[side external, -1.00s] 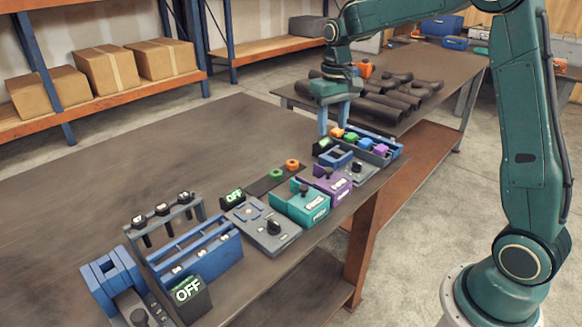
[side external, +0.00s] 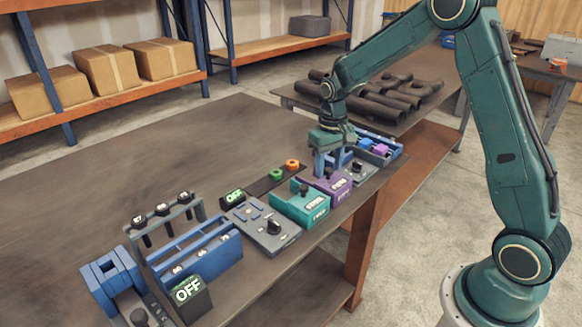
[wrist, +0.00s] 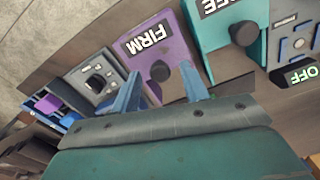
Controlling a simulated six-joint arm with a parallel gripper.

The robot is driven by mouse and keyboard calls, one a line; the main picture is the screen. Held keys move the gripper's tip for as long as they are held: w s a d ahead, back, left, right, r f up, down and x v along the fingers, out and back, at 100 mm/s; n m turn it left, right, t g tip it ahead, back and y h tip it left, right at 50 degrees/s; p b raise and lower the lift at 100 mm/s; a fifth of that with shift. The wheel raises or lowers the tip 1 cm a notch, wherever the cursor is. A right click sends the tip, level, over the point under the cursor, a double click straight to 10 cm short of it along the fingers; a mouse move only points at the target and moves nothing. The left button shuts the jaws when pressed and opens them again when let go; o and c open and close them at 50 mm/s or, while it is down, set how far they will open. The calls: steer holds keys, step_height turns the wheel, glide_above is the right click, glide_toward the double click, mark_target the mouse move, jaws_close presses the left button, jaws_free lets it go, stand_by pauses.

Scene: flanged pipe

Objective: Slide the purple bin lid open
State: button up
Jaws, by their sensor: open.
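The purple bin lid (side external: 337,189) lies on a purple bin between a teal bin and a grey dial panel.
The teal bin (side external: 300,207) with its own knob is close on the left. The dial panel (side external: 357,171) and a blue tray of coloured blocks (side external: 380,146) are on the right. Green and orange rings (side external: 276,173) lie behind. The table's front edge is near.

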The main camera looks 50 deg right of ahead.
steer(key=shift+f, duration=0.1)
jaws_close()
steer(key=shift+w, duration=3.05)
jaws_free()
step_height(320, 180, up, 14)
steer(key=shift+s, duration=0.15)
